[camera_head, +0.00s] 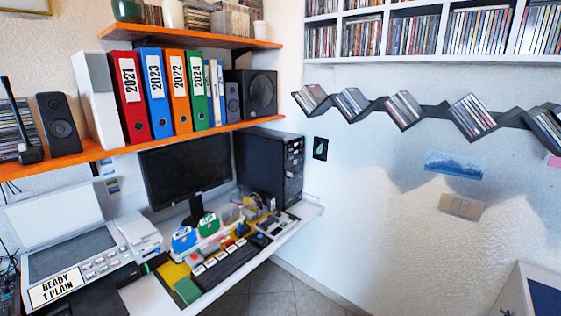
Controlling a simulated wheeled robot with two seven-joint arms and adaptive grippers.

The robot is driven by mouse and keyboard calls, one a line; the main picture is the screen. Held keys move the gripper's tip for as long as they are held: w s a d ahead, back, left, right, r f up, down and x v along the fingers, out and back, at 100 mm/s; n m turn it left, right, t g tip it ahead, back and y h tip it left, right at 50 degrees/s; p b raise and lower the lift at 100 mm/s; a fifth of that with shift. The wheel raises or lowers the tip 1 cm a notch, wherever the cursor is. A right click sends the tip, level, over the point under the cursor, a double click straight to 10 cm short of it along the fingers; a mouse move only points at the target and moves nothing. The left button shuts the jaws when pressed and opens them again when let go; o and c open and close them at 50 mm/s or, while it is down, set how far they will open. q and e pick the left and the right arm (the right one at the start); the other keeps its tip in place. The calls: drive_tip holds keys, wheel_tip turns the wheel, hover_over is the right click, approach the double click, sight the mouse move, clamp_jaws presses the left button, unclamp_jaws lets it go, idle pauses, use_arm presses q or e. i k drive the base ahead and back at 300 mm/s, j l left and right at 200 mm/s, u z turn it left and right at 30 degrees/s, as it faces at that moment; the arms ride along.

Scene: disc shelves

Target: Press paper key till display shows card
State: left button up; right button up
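A white multifunction printer (30,240) with its lid raised stands at the left end of the desk. Its display (55,287) at the lower left reads "READY" and "1 PLAIN". Several light keys (102,264) sit on the panel to the right of the display. Their labels are too small to read, so I cannot tell which one is the paper key. Neither of my grippers is in view.
The desk also holds a dark monitor (187,168), a black computer tower (270,165), a keyboard (228,262) and a green block (187,290). An orange shelf (180,139) with binders hangs above. Grey tiled floor (290,290) is free at the right.

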sight(85, 266)
drive_tip(key=u, duration=1.55)
drive_tip(key=i+l+z, duration=0.4)
drive_tip(key=i+j, duration=0.05)
drive_tip(key=j, duration=0.05)
